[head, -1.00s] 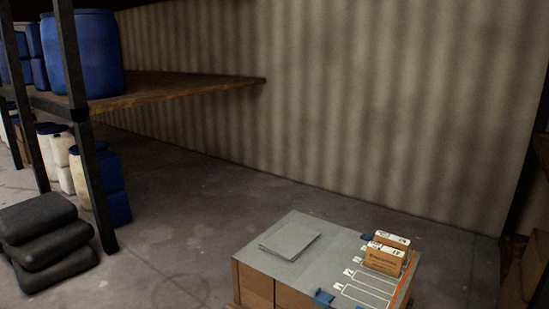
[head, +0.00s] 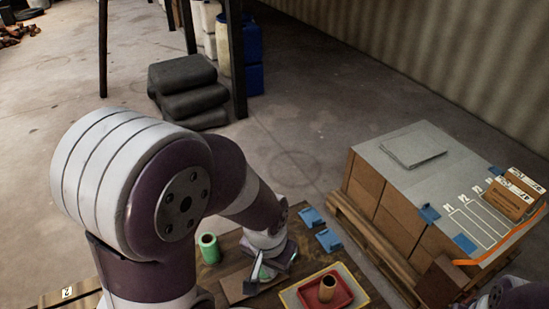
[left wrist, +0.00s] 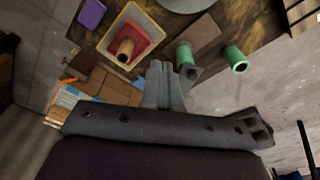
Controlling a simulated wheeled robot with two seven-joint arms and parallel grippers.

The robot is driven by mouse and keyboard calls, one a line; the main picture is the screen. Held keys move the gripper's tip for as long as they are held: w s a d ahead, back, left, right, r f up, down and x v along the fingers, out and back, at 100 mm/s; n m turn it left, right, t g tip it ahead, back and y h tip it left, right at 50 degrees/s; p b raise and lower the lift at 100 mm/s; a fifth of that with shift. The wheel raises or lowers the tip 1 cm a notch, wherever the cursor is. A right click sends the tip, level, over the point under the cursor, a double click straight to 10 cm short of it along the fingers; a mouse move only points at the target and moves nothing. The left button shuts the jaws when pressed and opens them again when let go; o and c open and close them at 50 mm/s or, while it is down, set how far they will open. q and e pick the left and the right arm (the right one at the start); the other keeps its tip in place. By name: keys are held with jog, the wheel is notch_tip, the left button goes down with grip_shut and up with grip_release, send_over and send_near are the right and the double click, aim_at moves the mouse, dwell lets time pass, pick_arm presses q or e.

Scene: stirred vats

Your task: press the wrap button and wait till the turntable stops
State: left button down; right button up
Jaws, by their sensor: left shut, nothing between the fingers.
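My left gripper (head: 262,274) is low over the wooden table, near the red tray; its fingers are shut and empty. In the left wrist view the shut fingers (left wrist: 166,82) point toward the table, beside a green cylinder (left wrist: 186,55). A grey round disc (left wrist: 186,3) is cut off at the top edge of that view; I cannot tell whether it is the turntable. I cannot make out a wrap button in either view. My right gripper is not in view.
A red tray (head: 344,302) holds a brown cylinder (head: 327,288). A green roll (head: 208,248) stands left of my gripper. Blue pieces (head: 328,240) lie at the table's far edge. Stacked cartons (head: 375,195) stand on a pallet at right. Dark sacks (head: 188,90) lie on the floor behind.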

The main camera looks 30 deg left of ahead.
pick_arm(q)
jog(key=s+a+f+n+g+p, duration=0.1)
jog(key=s+a+f+n, duration=0.2)
jog(key=a+f+n, duration=0.4)
jog(key=s+a+f+n+g+p, duration=0.1)
jog(key=s+a+f+n+g, duration=0.15)
jog(key=a+f+n, duration=0.4)
jog(key=s+a+f+n+g+y, duration=0.2)
jog(key=s+a+n+g, duration=0.1)
jog(key=s, duration=0.4)
jog(key=s+a+f+n+g+y, duration=0.1)
jog(key=s+a+n+g+y, duration=0.1)
jog(key=s, duration=0.6)
jog(key=a+n+g, duration=0.1)
jog(key=a+n, duration=0.1)
jog(key=a, duration=0.1)
jog(key=shift+a+f+n+y, duration=0.15)
jog(key=shift+f+n+y, duration=0.15)
jog(key=shift+f+n, duration=0.05)
jog(key=shift+s+f, duration=0.1)
